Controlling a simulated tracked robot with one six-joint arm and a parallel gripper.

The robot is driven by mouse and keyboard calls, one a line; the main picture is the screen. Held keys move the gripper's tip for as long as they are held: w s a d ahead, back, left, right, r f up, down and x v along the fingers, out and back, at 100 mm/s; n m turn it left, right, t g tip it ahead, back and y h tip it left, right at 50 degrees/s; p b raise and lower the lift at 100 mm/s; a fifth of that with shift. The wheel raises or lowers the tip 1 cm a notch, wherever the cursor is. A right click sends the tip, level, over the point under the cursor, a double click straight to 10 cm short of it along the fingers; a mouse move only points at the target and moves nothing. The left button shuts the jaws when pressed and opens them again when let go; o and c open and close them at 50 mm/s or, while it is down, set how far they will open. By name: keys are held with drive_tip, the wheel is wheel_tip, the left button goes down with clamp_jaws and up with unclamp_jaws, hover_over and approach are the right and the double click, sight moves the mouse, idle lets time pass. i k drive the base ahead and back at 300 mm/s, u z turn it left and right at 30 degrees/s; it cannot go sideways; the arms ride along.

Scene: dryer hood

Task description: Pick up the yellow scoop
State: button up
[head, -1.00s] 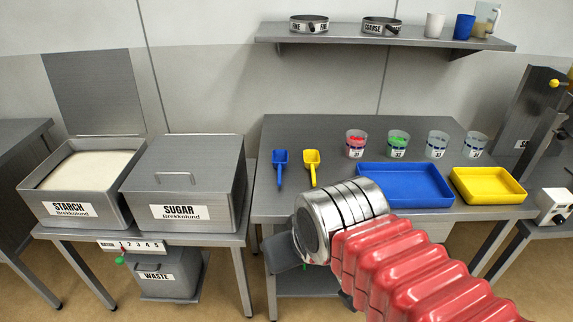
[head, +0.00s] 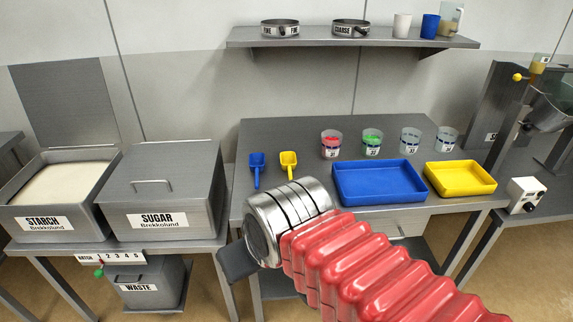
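The yellow scoop (head: 289,162) lies on the metal table, right of the blue scoop (head: 257,168). Its handle points toward me, and its lower end is near or behind my arm's silver wrist in the picture. My gripper (head: 238,262) shows as a dark grey piece at the lower left of the silver wrist, in front of the table's front edge. Its fingertips are not clearly visible, so I cannot tell whether it is open or shut. It appears apart from both scoops.
A blue tray (head: 378,183) and a yellow tray (head: 459,178) lie right of the scoops. Several cups stand behind them, including a red-filled cup (head: 331,144) and a green-filled cup (head: 372,143). The closed sugar bin (head: 160,190) and open starch bin (head: 40,222) stand left.

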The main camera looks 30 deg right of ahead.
sight(288, 159)
drive_tip(key=z, duration=0.05)
drive_tip(key=i, duration=1)
drive_tip(key=u, duration=0.05)
